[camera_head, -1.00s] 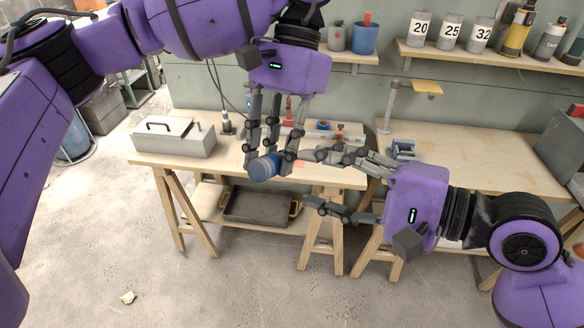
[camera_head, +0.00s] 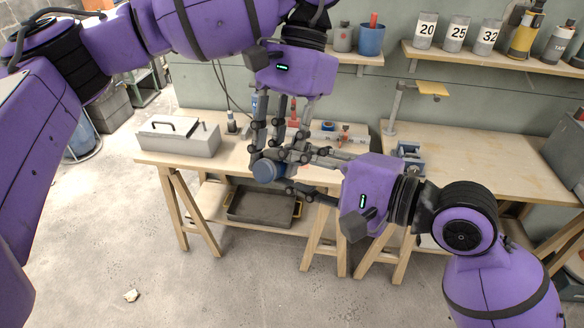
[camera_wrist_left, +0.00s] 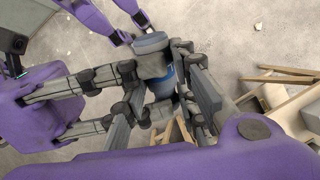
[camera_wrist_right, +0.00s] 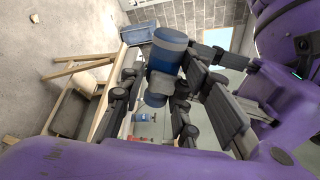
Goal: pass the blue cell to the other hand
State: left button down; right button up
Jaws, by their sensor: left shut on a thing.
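The blue cell (camera_head: 268,170), a short cylinder with grey-blue ends, is in the air in front of the left bench. My left gripper (camera_head: 266,152) points down from above and is shut on it. My right gripper (camera_head: 284,172) comes in from the right, with fingers above and below the cell. In the right wrist view the cell (camera_wrist_right: 167,58) lies between the right fingers, which look spread with a gap on one side. In the left wrist view the cell (camera_wrist_left: 153,50) shows between the left fingers, with the right fingers reaching in beside it. Fingers partly hide the cell.
The left bench (camera_head: 160,158) behind carries a grey toolbox (camera_head: 178,136) and small tools. A dark tray (camera_head: 262,206) sits on its lower shelf. A right bench (camera_head: 480,160) and wall shelves with numbered cans (camera_head: 457,33) stand behind.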

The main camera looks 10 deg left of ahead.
jog(key=shift+f, duration=0.1)
grip_shut()
pick_arm(q)
jog(key=c, duration=1.3)
grip_release()
jog(key=shift+c, duration=0.2)
